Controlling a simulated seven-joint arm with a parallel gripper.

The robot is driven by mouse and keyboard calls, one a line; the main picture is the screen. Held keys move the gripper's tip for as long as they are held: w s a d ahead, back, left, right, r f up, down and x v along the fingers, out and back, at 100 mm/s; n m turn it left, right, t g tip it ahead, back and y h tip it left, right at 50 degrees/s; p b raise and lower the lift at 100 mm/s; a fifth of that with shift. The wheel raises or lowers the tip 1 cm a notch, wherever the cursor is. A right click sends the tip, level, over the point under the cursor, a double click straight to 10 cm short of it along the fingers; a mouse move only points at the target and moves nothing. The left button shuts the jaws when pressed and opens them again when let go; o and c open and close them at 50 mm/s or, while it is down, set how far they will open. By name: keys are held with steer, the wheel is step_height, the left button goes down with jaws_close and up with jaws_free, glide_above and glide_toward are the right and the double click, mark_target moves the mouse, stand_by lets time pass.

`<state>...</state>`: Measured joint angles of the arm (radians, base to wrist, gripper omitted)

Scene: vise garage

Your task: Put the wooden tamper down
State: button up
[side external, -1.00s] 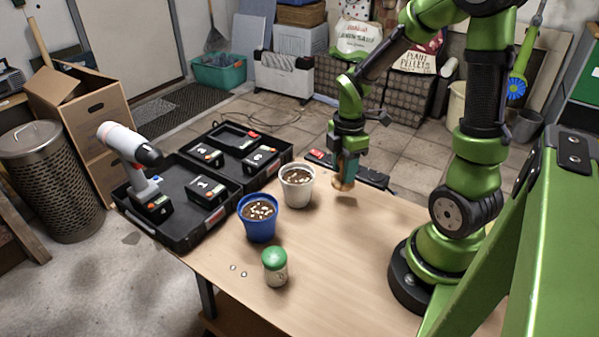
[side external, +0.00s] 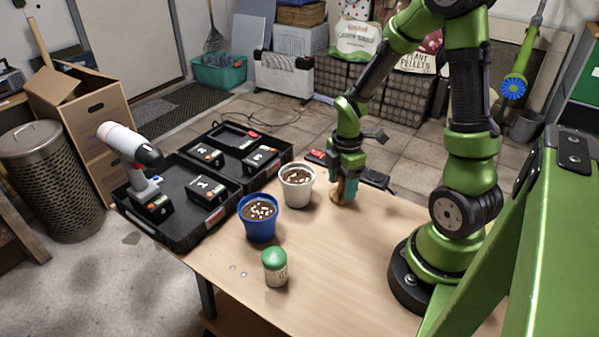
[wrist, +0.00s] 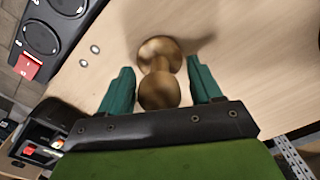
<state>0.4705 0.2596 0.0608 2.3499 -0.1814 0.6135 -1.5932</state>
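The wooden tamper (side external: 342,194) stands on the tabletop behind and to the right of the white pot in the side view. In the wrist view the tamper (wrist: 158,92) shows a round knob, a narrow neck and a wider round end. My gripper (side external: 344,184) points down over it, low above the table. In the wrist view the two green fingers of my gripper (wrist: 161,75) are on either side of the tamper, with a visible gap on both sides. The fingers partly hide the tamper in the side view.
The white pot (side external: 297,189) of soil is just left of my gripper. The blue pot (side external: 259,226) and green-lidded jar (side external: 275,269) stand nearer the front. The wooden table (side external: 350,260) is bare in the middle.

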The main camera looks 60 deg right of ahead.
step_height(320, 180, up, 12)
steer(key=shift+r, duration=0.1)
steer(key=s+a+r+m+t+y, duration=0.2)
steer(key=a+r+m+t, duration=0.5)
steer(key=a+m, duration=0.7)
step_height(320, 180, up, 3)
steer(key=shift+s+a+f+m, duration=0.15)
steer(key=shift+s+a+m, duration=0.3)
steer(key=shift+m, duration=0.65)
